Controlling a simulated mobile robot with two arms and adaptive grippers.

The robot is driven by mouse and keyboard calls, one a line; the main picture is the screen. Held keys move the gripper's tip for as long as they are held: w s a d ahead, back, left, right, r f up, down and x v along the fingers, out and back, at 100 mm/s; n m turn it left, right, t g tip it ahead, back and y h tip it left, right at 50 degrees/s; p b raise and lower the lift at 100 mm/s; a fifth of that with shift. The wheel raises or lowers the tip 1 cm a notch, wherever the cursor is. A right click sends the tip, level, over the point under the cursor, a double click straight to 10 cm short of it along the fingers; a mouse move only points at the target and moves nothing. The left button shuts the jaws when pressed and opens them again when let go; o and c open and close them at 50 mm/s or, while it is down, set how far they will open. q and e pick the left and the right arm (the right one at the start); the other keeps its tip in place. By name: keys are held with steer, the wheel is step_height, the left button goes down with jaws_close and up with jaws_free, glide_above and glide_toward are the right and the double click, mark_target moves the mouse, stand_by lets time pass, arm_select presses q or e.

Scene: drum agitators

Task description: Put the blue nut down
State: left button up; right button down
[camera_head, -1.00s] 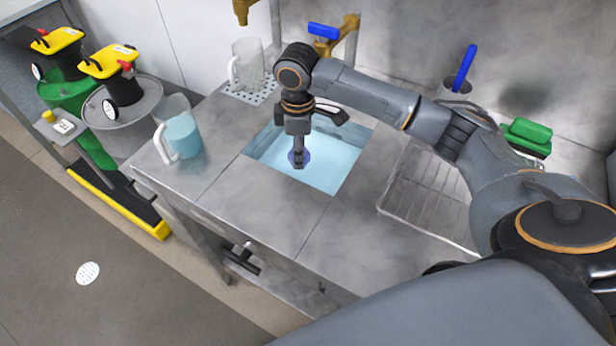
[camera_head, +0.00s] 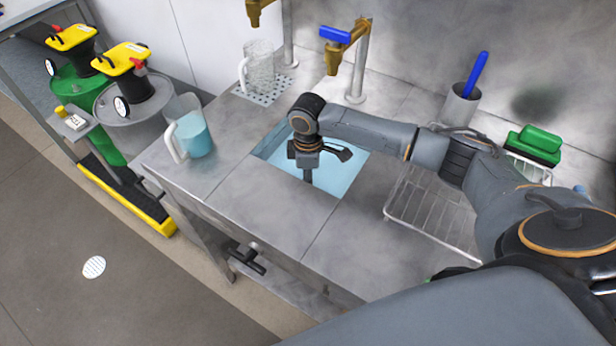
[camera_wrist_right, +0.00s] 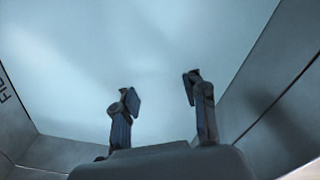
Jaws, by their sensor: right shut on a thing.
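My right gripper (camera_head: 308,180) points down into the sink basin (camera_head: 352,180), which holds pale blue water. In the right wrist view, its two fingers (camera_wrist_right: 160,95) stand a little apart inside the basin, against the pale blue water. The gripper is shut on the blue nut. The nut itself is hidden in both current views, and the fingertips are low in the basin, out of sight from the head. My left gripper is not in view.
A jug of blue liquid (camera_head: 195,138) stands left of the sink, and a clear jug (camera_head: 259,68) behind it. A brass tap (camera_head: 340,45) is behind. A wire rack (camera_head: 430,205) lies to the right. The counter in front (camera_head: 270,215) is clear.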

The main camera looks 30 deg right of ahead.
steer(key=c, duration=0.7)
jaws_free()
steer(key=shift+f, duration=0.1)
steer(key=shift+c, duration=0.2)
step_height(320, 180, up, 12)
steer(key=shift+r, duration=0.2)
